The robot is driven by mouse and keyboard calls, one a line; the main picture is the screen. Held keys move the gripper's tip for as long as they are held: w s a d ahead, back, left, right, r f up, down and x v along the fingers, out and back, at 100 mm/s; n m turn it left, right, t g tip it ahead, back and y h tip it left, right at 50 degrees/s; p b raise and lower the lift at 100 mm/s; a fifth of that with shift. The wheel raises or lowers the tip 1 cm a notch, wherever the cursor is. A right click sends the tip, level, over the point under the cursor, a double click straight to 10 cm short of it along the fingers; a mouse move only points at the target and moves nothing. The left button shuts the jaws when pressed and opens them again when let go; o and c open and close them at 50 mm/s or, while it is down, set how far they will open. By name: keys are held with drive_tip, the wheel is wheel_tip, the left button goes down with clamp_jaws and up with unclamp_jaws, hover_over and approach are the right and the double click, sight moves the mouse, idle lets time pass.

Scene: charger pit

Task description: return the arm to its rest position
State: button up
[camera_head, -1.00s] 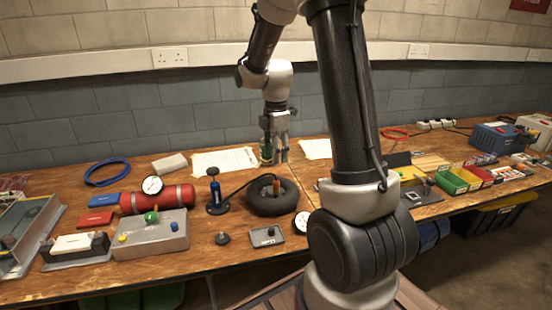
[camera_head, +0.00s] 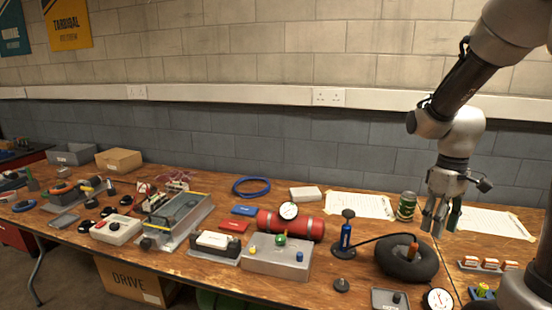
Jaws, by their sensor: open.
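My gripper (camera_head: 433,228) hangs pointing down at the right of the picture, above the back part of the workbench (camera_head: 340,268). Its fingers are open and nothing shows between them. My arm reaches in from the upper right.
A black tyre ring (camera_head: 385,264) and a blue pump (camera_head: 346,238) are in front. A red cylinder (camera_head: 308,227), a grey box (camera_head: 262,258) and a blue cable loop (camera_head: 250,186) are further left. The wall (camera_head: 250,140) closes the back.

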drive_tip(key=s+a+r+m+t, duration=0.1)
drive_tip(key=s+r+m+t, duration=0.1)
drive_tip(key=s+r, duration=0.4)
drive_tip(key=s+a+r+m+t, duration=0.2)
drive_tip(key=s+r+t, duration=0.1)
drive_tip(key=s+r, duration=0.3)
drive_tip(key=shift+s+a+m, duration=0.3)
drive_tip(key=shift+s+m, duration=0.1)
drive_tip(key=shift+s, duration=0.7)
